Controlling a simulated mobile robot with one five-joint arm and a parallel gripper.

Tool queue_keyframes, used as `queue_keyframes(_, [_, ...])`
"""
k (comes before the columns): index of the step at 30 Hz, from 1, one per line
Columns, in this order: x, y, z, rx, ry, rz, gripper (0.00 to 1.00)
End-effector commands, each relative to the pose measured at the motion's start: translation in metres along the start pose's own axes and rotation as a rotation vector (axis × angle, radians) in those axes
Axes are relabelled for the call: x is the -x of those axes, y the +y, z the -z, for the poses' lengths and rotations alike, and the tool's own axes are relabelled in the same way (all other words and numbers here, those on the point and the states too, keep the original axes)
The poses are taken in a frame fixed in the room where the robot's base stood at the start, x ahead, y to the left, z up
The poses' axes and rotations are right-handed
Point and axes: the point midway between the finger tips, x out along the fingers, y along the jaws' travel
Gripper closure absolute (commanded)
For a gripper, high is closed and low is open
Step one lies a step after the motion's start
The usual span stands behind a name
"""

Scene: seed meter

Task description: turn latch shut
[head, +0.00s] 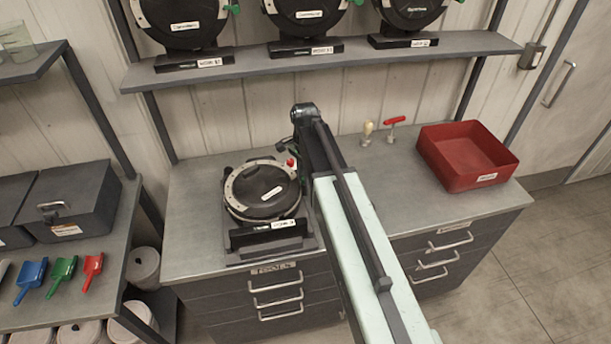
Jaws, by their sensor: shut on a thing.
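A round black seed meter (258,192) with a pale metal rim lies tilted back in a dark stand on the grey workbench, left of my arm. Its small red latch (291,162) shows at the upper right of the rim. My gripper (290,150) is at this latch, shut on it, at the end of my arm, which reaches in from the bottom right. The fingertips are small and partly hidden by my arm, so the exact hold and the latch's angle are hard to make out.
A red bin (468,155), a red T-handled tool (395,121) and a pale-handled tool (367,131) are on the bench right of my arm. A shelf (330,62) above holds several similar meters, some with green latches. Coloured scoops (62,273) lie on the left bench.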

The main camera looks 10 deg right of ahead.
Motion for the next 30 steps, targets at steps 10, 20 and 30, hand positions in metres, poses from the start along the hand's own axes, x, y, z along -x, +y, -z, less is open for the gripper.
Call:
queue_keyframes(10, [0.0, -0.0001, 0.0004, 0.17, 0.0, 0.0, 1.0])
queue_keyframes(20, [0.0, -0.0002, 0.0007, 0.474, 0.0, 0.001, 1.0])
queue_keyframes(30, [0.0, -0.0003, 0.0008, 0.797, 0.0, 0.001, 1.0])
